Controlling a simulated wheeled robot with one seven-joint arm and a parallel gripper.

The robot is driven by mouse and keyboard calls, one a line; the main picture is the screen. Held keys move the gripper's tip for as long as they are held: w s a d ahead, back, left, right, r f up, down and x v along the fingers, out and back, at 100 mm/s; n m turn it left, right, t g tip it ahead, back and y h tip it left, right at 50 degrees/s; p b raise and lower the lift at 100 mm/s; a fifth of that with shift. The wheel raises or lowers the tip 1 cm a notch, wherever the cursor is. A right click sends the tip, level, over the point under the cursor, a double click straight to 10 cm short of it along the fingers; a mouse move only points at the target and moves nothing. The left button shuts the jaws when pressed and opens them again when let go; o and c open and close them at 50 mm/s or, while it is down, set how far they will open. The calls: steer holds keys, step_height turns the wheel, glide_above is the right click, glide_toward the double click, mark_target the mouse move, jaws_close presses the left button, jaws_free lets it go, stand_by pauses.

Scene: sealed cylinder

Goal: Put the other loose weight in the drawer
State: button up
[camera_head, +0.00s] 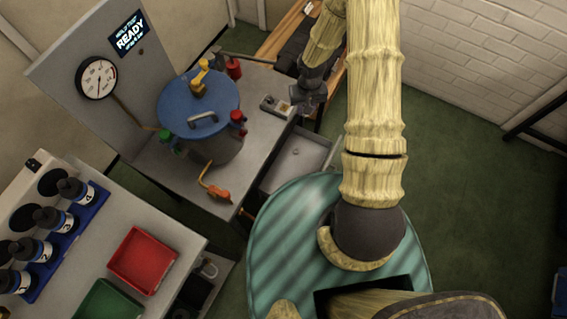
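An open drawer (285,178) with a pale grey inside juts out from the right side of the grey workbench, below and left of my arm. A tiny pale round spot (296,152) shows in it, too small to identify. My gripper (308,98) is dark and hangs above the bench's right edge, just above the drawer in the picture. Its fingers blend together, so I cannot tell whether they are open or hold anything. A small grey block with dark and pale parts (275,105) lies on the bench left of the gripper. I cannot clearly make out a loose weight.
A blue-lidded cylinder (199,105) with coloured clamps stands on the bench (160,180), beside a gauge (97,78) and a READY screen (130,35). An orange-handled part (215,192) lies near the front. A left table holds dark bottle-like cylinders (55,220), a red tray (141,260) and a green tray (108,303).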

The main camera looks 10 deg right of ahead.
step_height(320, 180, down, 42)
steer(key=m+b, duration=0.4)
steer(key=b, duration=3.9)
steer(key=shift+m+b, duration=0.3)
steer(key=shift+b, duration=0.05)
steer(key=b, duration=0.3)
glide_above(298, 171)
steer(key=shift+f, duration=3.2)
steer(key=shift+f+b, duration=0.75)
steer(key=shift+f, duration=1.15)
steer(key=shift+f, duration=0.15)
steer(key=o, duration=1)
steer(key=shift+c, duration=0.2)
